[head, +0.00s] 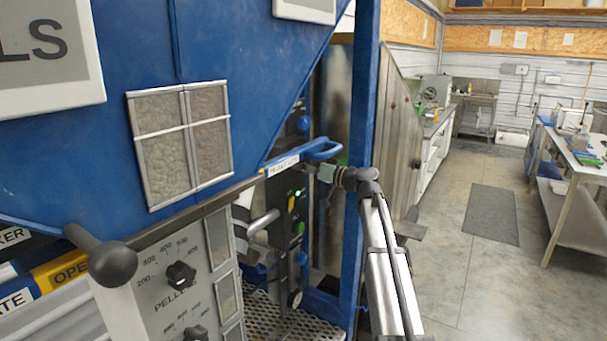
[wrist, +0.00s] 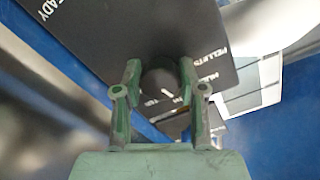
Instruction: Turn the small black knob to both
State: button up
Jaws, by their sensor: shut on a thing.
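The small black knob (wrist: 159,82) sits on a dark control panel (wrist: 120,30) in the wrist view. My gripper (wrist: 160,74) has one finger on each side of the knob and is shut on it. A short white mark shows beside the knob's lower edge; I cannot tell for sure which setting it points at. White lettering, including "PELLETS", runs along the panel to the right of the knob. In the head view the panel (head: 284,212) carries green lights, and my gripper (head: 325,173) is at its upper right. The knob cannot be made out there.
A blue handle (head: 322,150) stands out just above my gripper. A blue upright post (head: 362,120) is close to my arm. Left are a pellet panel with black dials (head: 181,274) and a lever with a dark ball (head: 112,263). Open floor lies to the right.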

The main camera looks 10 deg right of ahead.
jog(key=shift+m+b, duration=0.35)
jog(key=shift+m, duration=1.25)
jog(key=o, duration=1.2)
jog(key=shift+c, duration=0.2)
jog(key=v, duration=1.2)
jog(key=shift+m, duration=0.3)
